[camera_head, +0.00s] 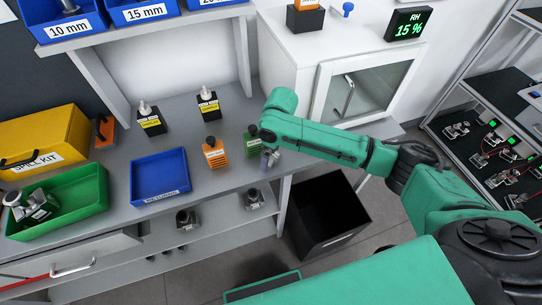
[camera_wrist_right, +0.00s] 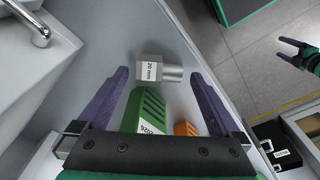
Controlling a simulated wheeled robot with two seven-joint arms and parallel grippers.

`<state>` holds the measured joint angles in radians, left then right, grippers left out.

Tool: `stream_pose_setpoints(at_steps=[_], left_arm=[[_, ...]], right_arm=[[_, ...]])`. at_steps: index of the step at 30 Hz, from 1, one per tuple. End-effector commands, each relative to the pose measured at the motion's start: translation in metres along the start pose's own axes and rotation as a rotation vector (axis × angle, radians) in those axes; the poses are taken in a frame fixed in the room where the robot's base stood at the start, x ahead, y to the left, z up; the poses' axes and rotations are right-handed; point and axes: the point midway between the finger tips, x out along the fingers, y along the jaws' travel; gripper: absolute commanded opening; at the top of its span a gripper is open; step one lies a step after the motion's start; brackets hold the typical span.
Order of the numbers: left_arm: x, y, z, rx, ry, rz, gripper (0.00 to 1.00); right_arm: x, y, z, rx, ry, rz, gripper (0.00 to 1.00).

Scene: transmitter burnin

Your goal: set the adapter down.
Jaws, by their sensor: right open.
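The adapter (camera_wrist_right: 160,70), a small pale block marked 20 mm with a metal cylinder on its side, is on the grey bench top in the right wrist view. It lies between the tips of my right gripper (camera_wrist_right: 159,78), whose purple fingers are spread with gaps to either side. In the head view my right gripper (camera_head: 268,157) is low at the bench's front edge and mostly hides the adapter. A green transmitter (camera_head: 252,140) stands close to it, and an orange one (camera_head: 215,153) is further left. My left gripper (camera_wrist_right: 300,55) shows small at the wrist view's right edge; its jaws are unclear.
A blue tray (camera_head: 160,201) and a green tray (camera_head: 100,190) holding metal parts stand to the left. Two yellow-labelled bottles (camera_head: 208,106) stand behind. A black bin (camera_head: 330,215) is on the floor below right. A white cabinet (camera_head: 300,75) borders the bench.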

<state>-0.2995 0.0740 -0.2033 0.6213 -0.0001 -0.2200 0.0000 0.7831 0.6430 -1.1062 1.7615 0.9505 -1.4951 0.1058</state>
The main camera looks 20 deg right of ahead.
Motion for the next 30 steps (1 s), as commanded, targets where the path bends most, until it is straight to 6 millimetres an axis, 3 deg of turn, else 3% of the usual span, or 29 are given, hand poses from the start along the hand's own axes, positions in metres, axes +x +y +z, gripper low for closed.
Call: stream_pose_setpoints(at_steps=[2,3,9,10,11,17,22,26,30], left_arm=[[0.001,-0.001,0.001,0.000,-0.001,-0.001,0.80],[0.001,-0.001,0.001,0.001,-0.001,-0.001,0.80],[0.000,-0.002,0.001,0.000,-0.002,-0.003,0.80],[0.000,-0.003,0.001,0.000,-0.002,-0.004,0.80],[0.000,-0.003,0.002,0.000,-0.003,-0.004,0.80],[0.000,-0.005,0.002,-0.001,-0.004,-0.007,0.80],[0.003,-0.006,0.003,-0.002,-0.004,-0.008,0.80],[0.007,-0.006,0.003,-0.002,-0.004,-0.008,0.80],[0.013,-0.005,0.004,-0.002,-0.004,-0.008,0.80]], right_arm=[[0.000,0.000,0.000,0.000,0.000,0.000,1.00],[0.000,0.000,0.000,0.000,0.000,0.000,0.92],[0.000,0.000,0.000,0.000,0.000,0.000,0.16],[0.000,0.000,0.000,0.000,0.000,0.000,0.05],[-0.001,0.000,0.000,0.000,0.000,0.000,0.00],[-0.002,0.000,0.000,0.000,0.001,0.000,0.00],[-0.013,0.001,-0.002,0.000,0.003,0.001,0.00],[-0.038,0.001,-0.006,0.000,0.005,0.003,0.00],[-0.077,0.001,-0.011,-0.001,0.006,0.004,0.00]])
